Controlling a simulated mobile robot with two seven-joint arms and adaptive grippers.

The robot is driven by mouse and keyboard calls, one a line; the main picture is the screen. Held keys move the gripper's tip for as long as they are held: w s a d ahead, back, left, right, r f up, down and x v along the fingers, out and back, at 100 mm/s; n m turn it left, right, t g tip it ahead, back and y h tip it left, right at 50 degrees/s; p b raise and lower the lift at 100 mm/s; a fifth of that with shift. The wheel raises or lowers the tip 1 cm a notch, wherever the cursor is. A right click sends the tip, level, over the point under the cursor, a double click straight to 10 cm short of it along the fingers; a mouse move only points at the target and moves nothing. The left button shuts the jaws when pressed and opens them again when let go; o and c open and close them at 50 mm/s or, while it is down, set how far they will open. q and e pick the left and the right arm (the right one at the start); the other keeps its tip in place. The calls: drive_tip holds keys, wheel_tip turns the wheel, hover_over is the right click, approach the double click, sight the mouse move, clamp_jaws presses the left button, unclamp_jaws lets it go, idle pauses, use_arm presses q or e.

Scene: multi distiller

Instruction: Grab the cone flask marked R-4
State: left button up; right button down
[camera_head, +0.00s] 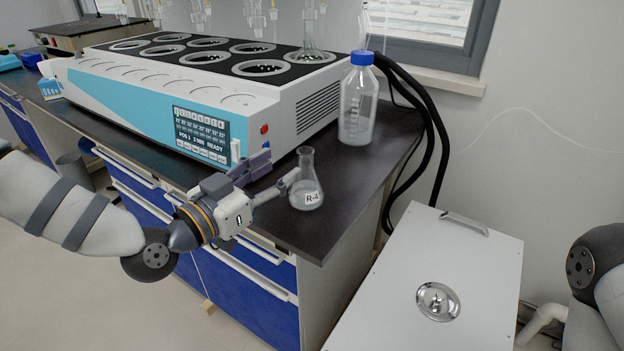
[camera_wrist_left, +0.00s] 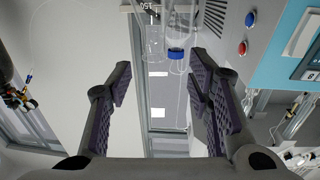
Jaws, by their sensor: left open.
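The cone flask marked R-4 (camera_head: 305,192) is clear glass with a white label. It stands upright on the dark bench top near its front right edge. My left gripper (camera_head: 281,172) is open just left of the flask, with one finger reaching close to its side; I cannot tell whether they touch. In the left wrist view, the open gripper (camera_wrist_left: 158,88) has its two dark padded fingers spread apart. Faint clear glass outlines show between and beyond them, but the label is not readable there. My right gripper is not in view.
A blue-capped clear bottle (camera_head: 357,108) stands behind the flask; its cap also shows in the left wrist view (camera_wrist_left: 176,54). The white and blue distiller (camera_head: 215,108) is behind and left. Black hoses (camera_head: 440,150) hang at the right. A white metal box (camera_head: 465,255) stands lower right.

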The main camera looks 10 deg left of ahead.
sight(301, 156)
use_arm(q)
drive_tip(key=x, duration=0.8)
drive_tip(key=shift+s+d+r, duration=0.1)
drive_tip(key=shift+s+d, duration=0.1)
drive_tip(key=shift+d, duration=0.1)
clamp_jaws()
